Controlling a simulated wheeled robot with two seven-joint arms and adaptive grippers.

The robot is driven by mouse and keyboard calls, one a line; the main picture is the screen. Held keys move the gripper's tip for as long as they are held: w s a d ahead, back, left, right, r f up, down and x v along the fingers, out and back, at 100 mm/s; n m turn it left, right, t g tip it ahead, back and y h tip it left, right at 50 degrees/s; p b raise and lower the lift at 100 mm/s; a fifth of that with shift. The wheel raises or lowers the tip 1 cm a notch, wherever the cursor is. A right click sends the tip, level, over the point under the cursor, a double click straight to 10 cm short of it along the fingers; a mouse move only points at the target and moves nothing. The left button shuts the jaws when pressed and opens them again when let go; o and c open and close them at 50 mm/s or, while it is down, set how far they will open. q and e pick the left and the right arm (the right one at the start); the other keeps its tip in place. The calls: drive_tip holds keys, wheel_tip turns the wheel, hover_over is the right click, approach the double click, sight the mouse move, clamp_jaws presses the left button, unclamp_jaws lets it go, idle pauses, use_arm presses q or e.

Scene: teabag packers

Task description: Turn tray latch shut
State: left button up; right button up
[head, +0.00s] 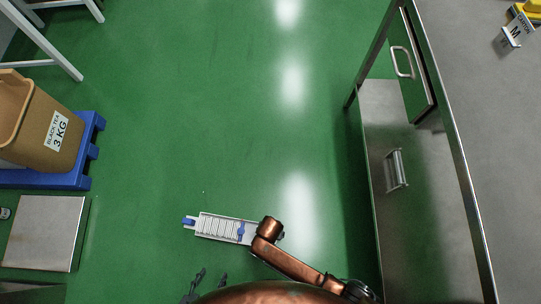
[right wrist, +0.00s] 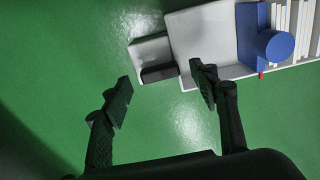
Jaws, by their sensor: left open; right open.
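A white slotted tray (head: 217,227) is in the lower middle of the head view, with a blue piece (head: 188,222) at its left end. Near its right end is the blue latch (head: 240,232); in the right wrist view it shows as a round blue knob (right wrist: 277,45) on a blue crossbar. My right gripper (right wrist: 162,86) is open and empty beside the tray's plain end. One fingertip overlaps the tray's edge in the picture; I cannot tell if they touch. A grey-white block (right wrist: 153,58) juts from that end. My left gripper (head: 194,286) is open at the bottom edge, below the tray.
A brown bin (head: 32,120) labelled black tea stands on a blue pallet (head: 92,135) at left, above a metal plate (head: 44,235). A steel bench (head: 490,130) with a handled drawer (head: 402,62) runs along the right. The green floor (head: 210,110) between is clear.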

use_arm(q)
drive_tip(key=shift+s+a+f+t+b, duration=0.1)
drive_tip(key=shift+s+f+t+b, duration=0.1)
drive_tip(key=shift+f+t+b, duration=0.25)
use_arm(e)
drive_tip(key=shift+f, duration=0.75)
drive_tip(key=c, duration=1.2)
drive_tip(key=shift+o, duration=0.2)
use_arm(q)
drive_tip(key=shift+p, duration=0.3)
use_arm(e)
drive_tip(key=shift+r, duration=0.1)
